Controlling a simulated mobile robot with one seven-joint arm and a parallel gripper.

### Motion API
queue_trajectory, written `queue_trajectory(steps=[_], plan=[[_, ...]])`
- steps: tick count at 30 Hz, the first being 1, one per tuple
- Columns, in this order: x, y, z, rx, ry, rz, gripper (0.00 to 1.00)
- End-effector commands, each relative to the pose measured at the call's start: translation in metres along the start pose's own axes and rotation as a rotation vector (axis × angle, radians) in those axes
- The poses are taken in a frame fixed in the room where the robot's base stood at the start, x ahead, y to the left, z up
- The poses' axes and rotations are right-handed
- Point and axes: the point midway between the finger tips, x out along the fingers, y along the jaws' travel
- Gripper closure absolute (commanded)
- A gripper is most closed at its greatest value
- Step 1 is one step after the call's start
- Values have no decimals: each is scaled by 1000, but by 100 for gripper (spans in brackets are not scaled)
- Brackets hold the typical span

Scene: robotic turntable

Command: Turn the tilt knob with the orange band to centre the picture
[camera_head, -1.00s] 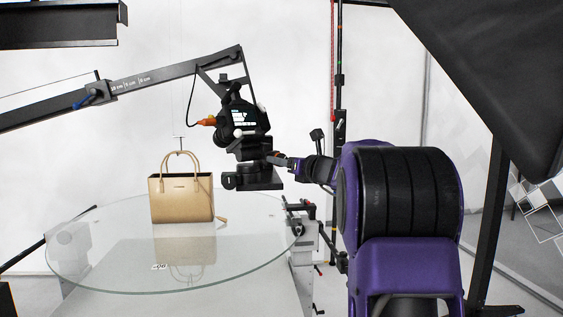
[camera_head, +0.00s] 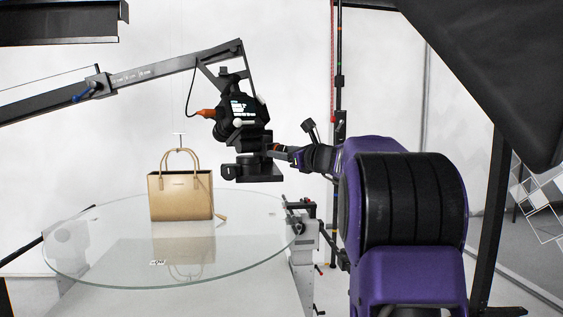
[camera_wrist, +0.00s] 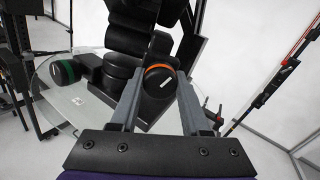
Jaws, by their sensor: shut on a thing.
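The tilt knob (camera_wrist: 159,84) is a black round knob with an orange band and a white mark line. In the wrist view it sits between the fingertips of my gripper (camera_wrist: 156,92), which is shut on it. In the head view my gripper (camera_head: 278,152) reaches the right side of the camera head; the knob is not clear there. The black camera (camera_head: 240,115) hangs from the boom with a lit screen on its back, too small to read. The tan handbag (camera_head: 181,195) stands upright on the glass turntable (camera_head: 100,265).
A second knob with a green band (camera_wrist: 63,72) shows at left in the wrist view. The boom (camera_head: 150,75) slopes up to the camera mount. A large black panel (camera_head: 490,70) hangs at upper right. A pole (camera_head: 338,90) stands behind my arm.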

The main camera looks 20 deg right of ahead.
Motion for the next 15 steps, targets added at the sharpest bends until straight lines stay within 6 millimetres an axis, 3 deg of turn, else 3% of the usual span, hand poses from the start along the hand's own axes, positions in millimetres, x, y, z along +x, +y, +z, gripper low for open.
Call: queue_trajectory(steps=[15], plan=[[0,0,-3,-376,2,-1,100]])
